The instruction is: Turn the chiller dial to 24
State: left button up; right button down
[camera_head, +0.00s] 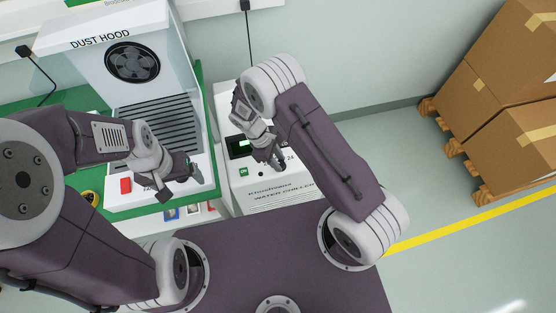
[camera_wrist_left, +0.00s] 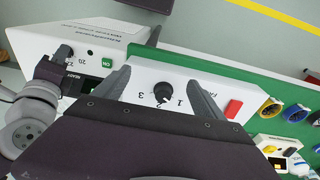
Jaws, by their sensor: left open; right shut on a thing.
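The white water chiller (camera_head: 268,196) stands in the middle of the head view, with a dark display (camera_head: 238,146) and a green ON button (camera_head: 243,172) on top. Its small dark dial (camera_wrist_left: 64,53) shows in the left wrist view with 20 and 22 printed beside it; 24 shows in the head view. My right gripper (camera_head: 274,162) is shut on the chiller dial and partly hides it; I cannot tell where the dial points. My left gripper (camera_head: 181,184) is open and empty above the dust hood's front panel, its fingers on either side of the fan knob (camera_wrist_left: 162,92) in the wrist view.
The dust hood (camera_head: 85,60) stands left of the chiller on a green-topped bench (camera_head: 210,100). A red switch (camera_head: 126,185) is on its panel. Tape rolls (camera_wrist_left: 297,113) lie on the bench. Boxes (camera_head: 500,60) on pallets stand right, beyond clear floor.

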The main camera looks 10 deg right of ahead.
jog(key=m, duration=0.2)
jog(key=m+g+y, duration=0.1)
jog(key=m, duration=0.3)
jog(key=shift+w+d+g+y, duration=0.2)
jog(key=shift+w+g+y, duration=0.05)
jog(key=shift+g+y, duration=0.15)
jog(key=m, duration=0.2)
jog(key=m+y, duration=0.1)
jog(key=m, duration=0.2)
jog(key=shift+d+m+g+y, duration=0.25)
jog(key=shift+m+g+y, duration=0.15)
jog(key=m+y, duration=0.1)
jog(key=m, duration=0.1)
jog(key=m+y+p, duration=0.1)
jog(key=m, duration=0.2)
jog(key=shift+d+r+t, duration=0.1)
jog(key=shift+d+t, duration=0.1)
jog(key=shift+t, duration=0.1)
jog(key=m+y, duration=0.1)
jog(key=m, duration=0.2)
jog(key=m+t+p, duration=0.1)
jog(key=m, duration=0.1)
jog(key=shift+s+d+m+y, duration=0.15)
jog(key=shift+m+y, duration=0.25)
jog(key=c, duration=1.1)
grip_release()
